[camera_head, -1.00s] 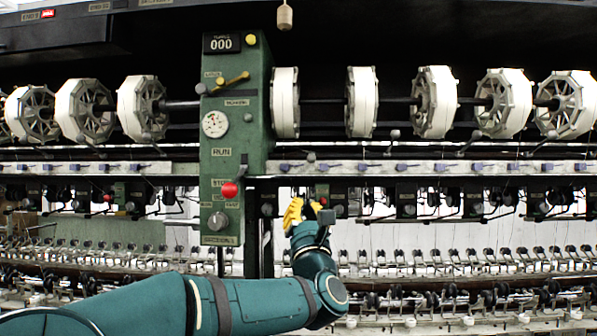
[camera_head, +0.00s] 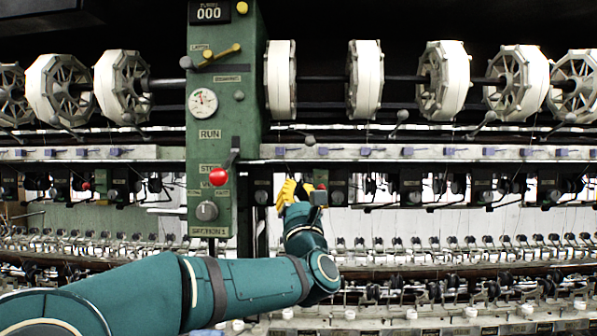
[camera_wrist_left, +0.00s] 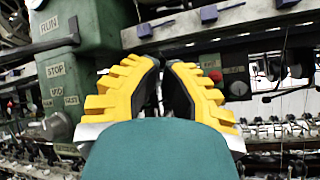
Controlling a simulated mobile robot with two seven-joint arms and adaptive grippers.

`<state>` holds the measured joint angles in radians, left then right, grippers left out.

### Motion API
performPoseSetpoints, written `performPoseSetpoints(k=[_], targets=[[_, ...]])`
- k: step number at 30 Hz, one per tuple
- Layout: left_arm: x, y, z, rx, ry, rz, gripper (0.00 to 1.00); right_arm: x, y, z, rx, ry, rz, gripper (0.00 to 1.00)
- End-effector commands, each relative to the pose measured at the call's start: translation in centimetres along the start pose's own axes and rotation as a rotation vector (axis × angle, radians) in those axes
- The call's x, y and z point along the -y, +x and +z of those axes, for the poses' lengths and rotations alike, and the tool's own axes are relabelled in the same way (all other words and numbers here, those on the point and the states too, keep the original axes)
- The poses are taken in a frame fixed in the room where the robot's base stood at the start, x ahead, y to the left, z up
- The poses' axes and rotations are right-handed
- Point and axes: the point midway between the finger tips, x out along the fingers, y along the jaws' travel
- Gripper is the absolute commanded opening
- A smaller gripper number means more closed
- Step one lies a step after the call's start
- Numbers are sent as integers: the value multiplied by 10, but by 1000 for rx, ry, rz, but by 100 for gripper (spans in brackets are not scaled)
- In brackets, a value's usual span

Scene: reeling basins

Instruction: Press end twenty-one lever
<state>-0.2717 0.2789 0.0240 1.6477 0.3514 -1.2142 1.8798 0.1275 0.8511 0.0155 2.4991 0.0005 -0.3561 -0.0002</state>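My left gripper (camera_head: 292,192), with yellow ridged fingers, is in front of the reeling machine, just right of the green control column and below the pale rail. It also shows in the left wrist view (camera_wrist_left: 160,68), where the fingers converge with their dark inner faces close together and nothing visible between them. Small ball-ended levers stand along the machine below the white reels, one (camera_head: 310,140) above my gripper and another (camera_head: 403,115) further right. No end number is readable, so I cannot tell which is end twenty-one. My right gripper is out of view.
A pale rail (camera_head: 430,152) runs across behind my gripper. White octagonal reels (camera_head: 443,82) hang above, and rows of spindles lie below.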

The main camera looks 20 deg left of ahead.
Motion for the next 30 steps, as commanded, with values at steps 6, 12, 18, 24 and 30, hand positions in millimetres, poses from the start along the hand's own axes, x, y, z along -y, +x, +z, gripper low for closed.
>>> performPoseSetpoints(k=[6,12,18,24,30], targets=[[0,37,1,1,0,2,0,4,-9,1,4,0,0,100],[0,74,2,1,0,2,0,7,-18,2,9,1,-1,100],[0,90,14,3,-4,0,0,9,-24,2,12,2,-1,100],[0,81,33,1,-1,0,0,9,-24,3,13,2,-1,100],[0,79,38,0,0,0,0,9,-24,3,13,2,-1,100]])
